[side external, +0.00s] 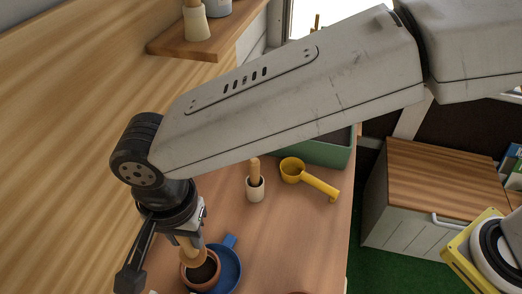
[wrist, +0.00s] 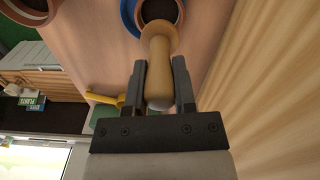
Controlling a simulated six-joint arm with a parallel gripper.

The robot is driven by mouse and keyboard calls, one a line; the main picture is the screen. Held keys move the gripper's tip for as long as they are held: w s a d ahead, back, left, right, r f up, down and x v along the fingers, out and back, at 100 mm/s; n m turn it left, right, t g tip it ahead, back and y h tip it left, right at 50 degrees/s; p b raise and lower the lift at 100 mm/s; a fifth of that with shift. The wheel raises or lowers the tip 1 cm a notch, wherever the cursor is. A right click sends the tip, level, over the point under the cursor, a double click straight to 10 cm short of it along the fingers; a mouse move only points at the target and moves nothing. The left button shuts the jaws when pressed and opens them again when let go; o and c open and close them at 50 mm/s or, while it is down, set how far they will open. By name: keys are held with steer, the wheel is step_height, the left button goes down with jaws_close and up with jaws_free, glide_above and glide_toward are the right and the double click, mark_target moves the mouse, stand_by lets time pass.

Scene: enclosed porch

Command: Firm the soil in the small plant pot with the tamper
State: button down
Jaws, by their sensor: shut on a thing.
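The tamper (wrist: 157,60) is a pale wooden tool with a rounded handle and a wide round foot. My gripper (wrist: 158,72) is shut on its handle. In the side view the tamper (side external: 188,248) hangs below my gripper (side external: 185,232), its lower end at the small plant pot. The small terracotta pot (side external: 201,286) holds dark soil (side external: 203,270) and stands on a blue saucer (side external: 231,262). In the wrist view the pot is partly hidden behind the tamper's foot. I cannot tell whether the foot touches the soil.
A cream cup (side external: 255,190) with a wooden handle standing in it is behind the pot. A yellow scoop (side external: 293,170) lies near a green tray (side external: 322,152). Another terracotta pot (wrist: 28,12) shows in the wrist view. A wooden wall runs along the left; the bench between is bare.

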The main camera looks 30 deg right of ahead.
mark_target(191, 249)
steer(key=shift+f, duration=0.15)
steer(key=shift+f, duration=2)
steer(key=shift+f, duration=1.95)
stand_by(2.2)
steer(key=shift+r, duration=0.15)
steer(key=shift+r, duration=4.2)
